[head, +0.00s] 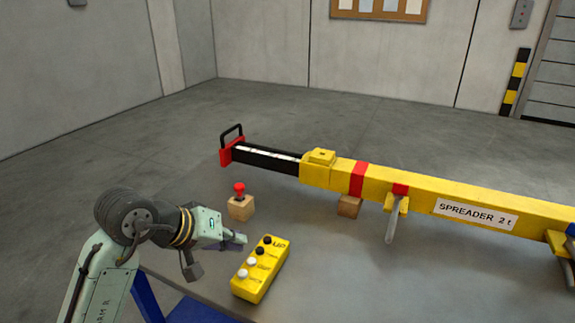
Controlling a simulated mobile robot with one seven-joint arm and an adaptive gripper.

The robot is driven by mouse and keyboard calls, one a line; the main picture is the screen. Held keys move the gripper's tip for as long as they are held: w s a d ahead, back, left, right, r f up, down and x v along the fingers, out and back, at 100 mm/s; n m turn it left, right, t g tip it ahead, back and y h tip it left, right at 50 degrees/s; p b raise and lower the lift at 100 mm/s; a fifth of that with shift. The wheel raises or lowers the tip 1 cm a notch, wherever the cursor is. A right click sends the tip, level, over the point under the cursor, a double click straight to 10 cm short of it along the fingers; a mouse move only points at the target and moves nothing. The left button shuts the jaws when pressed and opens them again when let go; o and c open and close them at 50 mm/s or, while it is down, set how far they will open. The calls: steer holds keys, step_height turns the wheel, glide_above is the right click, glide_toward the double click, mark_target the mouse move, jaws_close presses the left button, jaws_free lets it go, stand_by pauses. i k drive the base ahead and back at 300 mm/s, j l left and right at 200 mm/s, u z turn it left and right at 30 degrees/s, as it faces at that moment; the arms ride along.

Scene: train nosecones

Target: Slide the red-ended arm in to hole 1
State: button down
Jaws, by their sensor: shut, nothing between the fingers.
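The red-ended arm (265,158) is a black bar with a pale marked strip on top. It sticks out of the left end of the yellow spreader beam (330,172). Its outer end has a red plate (226,156) and a black loop handle (231,133). A red-knobbed pin (239,189) stands upright in a wooden block on the table, in front of the arm. Hole numbers cannot be read from here. My gripper (234,241) is shut and empty, low at the left, nearer than the pin block and apart from the arm.
A yellow button box (261,268) with black and white buttons lies just right of my gripper. A wooden block (349,206) sits under the beam, with a grey handle (392,226) hanging to its right. The grey table (345,275) is clear in front of the beam.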

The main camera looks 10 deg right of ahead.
mark_target(237, 150)
steer(key=i+j, duration=1.25)
steer(key=i+z, duration=0.05)
